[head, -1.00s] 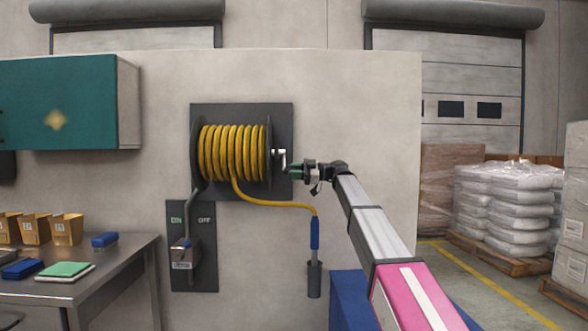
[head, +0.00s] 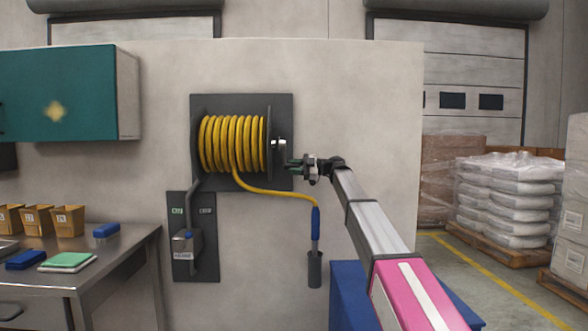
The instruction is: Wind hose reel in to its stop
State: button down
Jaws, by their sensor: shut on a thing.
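The hose reel (head: 268,120) is mounted on a dark plate on the wall, its drum wound with yellow hose (head: 234,144). The hose runs off the drum's underside and curves right to a blue nozzle (head: 315,223), whose lower end sits in a dark holder (head: 314,268). The crank's bright part (head: 281,142) shows at the reel's right side. My gripper (head: 291,163) is at the reel's right side, just below that bright part, its jaws shut on what appears to be the crank handle. The grip itself is small and partly hidden.
A lever on an ON/OFF panel (head: 205,258) is below the reel. A steel table (head: 130,246) with bins and cloths stands at left, under a green cabinet (head: 58,93). A blue box (head: 345,300) is below my arm. Wrapped pallets (head: 510,195) stand at right.

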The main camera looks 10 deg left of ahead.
jog(key=shift+w+a+r, duration=0.1)
jog(key=shift+w+r, duration=0.3)
jog(key=shift+w, duration=0.1)
jog(key=c, duration=0.9)
grip_release()
jog(key=shift+s, duration=0.1)
jog(key=shift+f, duration=0.1)
jog(key=shift+d, duration=0.35)
jog(key=v, duration=1)
